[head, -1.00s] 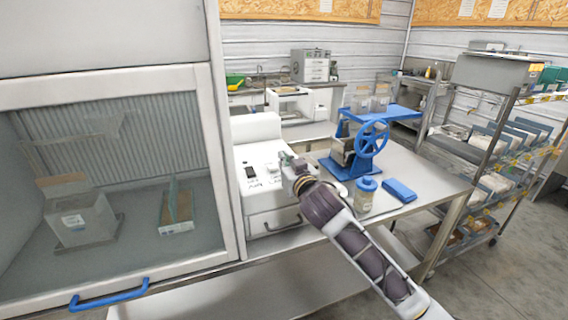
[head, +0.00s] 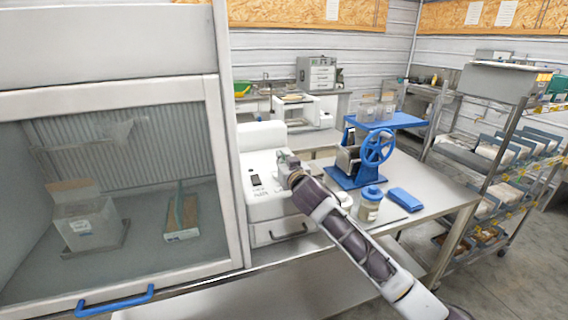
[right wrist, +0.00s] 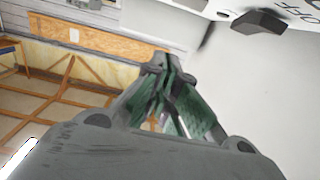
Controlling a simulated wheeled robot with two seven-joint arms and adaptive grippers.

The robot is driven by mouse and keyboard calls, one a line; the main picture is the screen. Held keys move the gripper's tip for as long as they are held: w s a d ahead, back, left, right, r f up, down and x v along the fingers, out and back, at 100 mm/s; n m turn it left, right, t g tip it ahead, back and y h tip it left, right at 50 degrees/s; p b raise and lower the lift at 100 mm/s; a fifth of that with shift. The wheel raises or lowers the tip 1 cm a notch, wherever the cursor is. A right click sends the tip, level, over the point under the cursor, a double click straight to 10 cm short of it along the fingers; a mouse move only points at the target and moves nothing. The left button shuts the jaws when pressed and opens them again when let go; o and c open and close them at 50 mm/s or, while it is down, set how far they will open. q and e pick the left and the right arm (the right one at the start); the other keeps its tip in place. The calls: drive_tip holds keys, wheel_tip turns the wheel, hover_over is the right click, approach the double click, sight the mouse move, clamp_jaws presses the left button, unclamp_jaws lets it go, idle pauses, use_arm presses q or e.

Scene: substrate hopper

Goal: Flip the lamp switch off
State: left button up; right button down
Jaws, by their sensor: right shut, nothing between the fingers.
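The white machine (head: 262,138) stands on the bench just right of the glass cabinet. Its top panel has a small black switch (head: 256,180) with markings too small to read in the head view. My right gripper (head: 284,157) is over the panel, to the right of that switch and apart from it. In the right wrist view, my right gripper (right wrist: 158,64) is shut and empty. A dark switch knob (right wrist: 259,22) beside the printed word OFF shows at the top right, clear of the fingers. I cannot tell whether it is the same switch. My left gripper is out of view.
A blue hand-wheel device (head: 374,148), a blue-lidded jar (head: 369,204) and a blue block (head: 406,199) stand on the bench (head: 440,200) right of the machine. The glass-front cabinet (head: 228,150) closes off the left. A wire shelf rack (head: 500,170) is at the right.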

drive_tip(key=shift+w+a, duration=0.2)
drive_tip(key=shift+w, duration=0.3)
drive_tip(key=shift+s+d+f, duration=0.1)
drive_tip(key=shift+s+f, duration=0.05)
drive_tip(key=shift+f, duration=0.6)
drive_tip(key=shift+s+d+f, duration=0.1)
drive_tip(key=shift+s+f, duration=0.2)
drive_tip(key=shift+f, duration=0.3)
drive_tip(key=shift+s+f, duration=0.2)
drive_tip(key=shift+f, duration=0.35)
drive_tip(key=shift+s+f+b, duration=0.1)
drive_tip(key=shift+f+b, duration=0.1)
drive_tip(key=shift+b, duration=0.25)
drive_tip(key=shift+s+d+f+t+b, duration=0.1)
drive_tip(key=shift+d+f+t+b, duration=0.15)
drive_tip(key=shift+b, duration=0.4)
drive_tip(key=shift+s+a+b, duration=0.1)
drive_tip(key=shift+a+b, duration=0.05)
drive_tip(key=shift+b, duration=0.25)
drive_tip(key=shift+a+f+b, duration=0.1)
drive_tip(key=shift+f+b, duration=0.05)
drive_tip(key=shift+b, duration=0.3)
drive_tip(key=shift+t, duration=0.25)
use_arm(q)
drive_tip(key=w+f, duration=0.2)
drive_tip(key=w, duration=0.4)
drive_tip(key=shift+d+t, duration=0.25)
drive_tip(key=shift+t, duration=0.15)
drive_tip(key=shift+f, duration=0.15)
